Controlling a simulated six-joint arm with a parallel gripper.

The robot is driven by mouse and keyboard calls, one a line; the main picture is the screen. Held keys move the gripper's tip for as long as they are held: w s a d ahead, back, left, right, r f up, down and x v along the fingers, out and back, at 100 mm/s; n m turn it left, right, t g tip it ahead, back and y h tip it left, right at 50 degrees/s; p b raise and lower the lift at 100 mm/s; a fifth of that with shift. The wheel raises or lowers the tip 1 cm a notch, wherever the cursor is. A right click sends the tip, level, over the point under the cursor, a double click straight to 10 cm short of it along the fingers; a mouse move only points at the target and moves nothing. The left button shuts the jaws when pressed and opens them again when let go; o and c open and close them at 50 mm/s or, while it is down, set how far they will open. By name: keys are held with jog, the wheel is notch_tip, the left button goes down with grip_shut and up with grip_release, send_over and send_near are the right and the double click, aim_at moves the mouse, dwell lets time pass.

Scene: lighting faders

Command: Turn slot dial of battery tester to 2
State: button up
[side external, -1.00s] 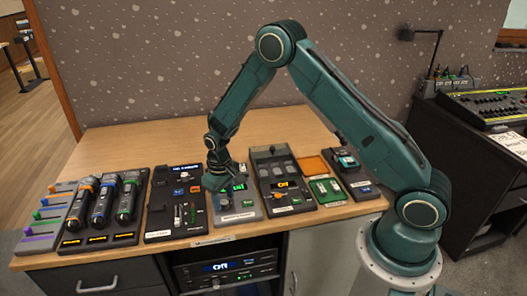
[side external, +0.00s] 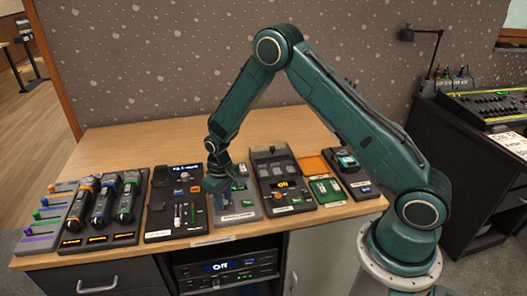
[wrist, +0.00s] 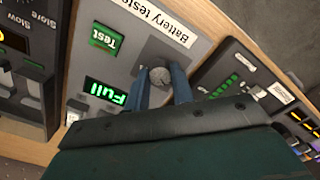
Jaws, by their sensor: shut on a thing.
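The battery tester (wrist: 131,62) is a light grey panel with a "Battery tester" label, a green Test button (wrist: 106,37) and a display (wrist: 105,92) reading "Full" in green. Its slot dial (wrist: 160,76) is a round grey knob in a darker square. My gripper (wrist: 161,86) is shut on the dial, one blue finger on each side. I cannot read a slot number or pointer at the dial. In the side view the tester (side external: 244,213) stands mid-bench and my gripper (side external: 216,194) reaches down to it, hiding the dial.
A dark fader unit (side external: 161,222) stands close on the left, with a microphone charger (side external: 97,239) farther left. A dark unit showing "Off" (side external: 285,184) stands close on the right, then a green device (side external: 325,190). The bench behind is clear.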

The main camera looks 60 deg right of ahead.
jog(key=shift+m, duration=0.3)
jog(key=m, duration=1.1)
dwell(0.4)
jog(key=o, duration=1)
jog(key=shift+r, duration=0.1)
